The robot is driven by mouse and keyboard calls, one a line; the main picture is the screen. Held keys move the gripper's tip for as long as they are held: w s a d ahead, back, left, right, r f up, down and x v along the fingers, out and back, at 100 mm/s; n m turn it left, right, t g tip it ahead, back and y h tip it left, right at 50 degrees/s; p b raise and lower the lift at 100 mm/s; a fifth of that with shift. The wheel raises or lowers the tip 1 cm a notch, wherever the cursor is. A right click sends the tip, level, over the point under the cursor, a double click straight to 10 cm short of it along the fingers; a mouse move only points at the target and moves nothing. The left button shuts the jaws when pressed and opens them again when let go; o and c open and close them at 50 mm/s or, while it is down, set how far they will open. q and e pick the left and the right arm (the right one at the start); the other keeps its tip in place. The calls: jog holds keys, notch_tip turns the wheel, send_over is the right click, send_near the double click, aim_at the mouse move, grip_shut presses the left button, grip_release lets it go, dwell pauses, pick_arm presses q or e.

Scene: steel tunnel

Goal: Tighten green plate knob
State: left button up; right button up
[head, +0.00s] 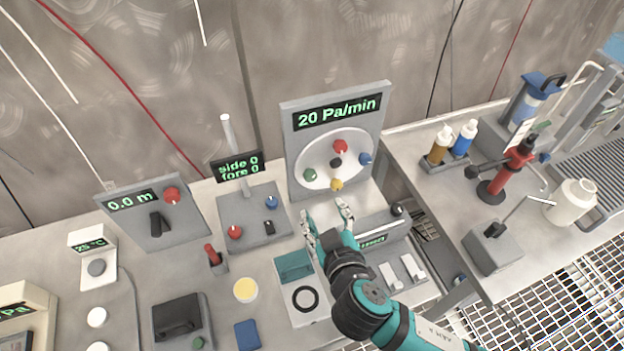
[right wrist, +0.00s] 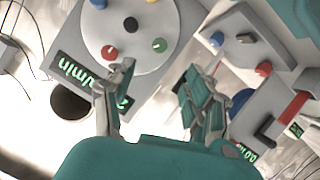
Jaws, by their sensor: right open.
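The round white plate (head: 322,178) is mounted on a grey upright panel below a "20 Pa/min" display. The green knob (head: 309,174) is on its left side, with the red knob (head: 340,146) at the top, blue (head: 365,159) at right, yellow (head: 336,184) at the bottom and black in the centre. My right gripper (head: 327,211) is open and empty, just below and in front of the plate. In the right wrist view the green knob (right wrist: 160,45) appears beyond the gap between the fingertips (right wrist: 158,80), apart from them. My left gripper is not in view.
Left of the panel stands a grey box (head: 254,207) with red and blue knobs and a "side 0 fore 0" display. A "0.0 m" panel (head: 155,225) stands further left. Bottles (head: 440,146) and a red tool (head: 511,168) occupy the right bench, across a gap.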

jog(key=b, duration=0.2)
send_near(311, 178)
jog(key=w+f, duration=0.1)
jog(key=w, duration=0.1)
jog(key=b+x, duration=0.2)
jog(key=x, duration=0.3)
jog(key=shift+w+a+f+b, duration=0.15)
jog(key=shift+w+f+b, duration=0.05)
jog(key=shift+b, duration=0.15)
jog(key=shift+w+a+f, duration=0.15)
jog(key=shift+w, duration=0.55)
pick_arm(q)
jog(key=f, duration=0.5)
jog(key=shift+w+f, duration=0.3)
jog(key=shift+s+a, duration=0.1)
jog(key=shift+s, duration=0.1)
pick_arm(e)
jog(key=shift+s, duration=0.1)
jog(key=shift+c, duration=0.4)
grip_shut()
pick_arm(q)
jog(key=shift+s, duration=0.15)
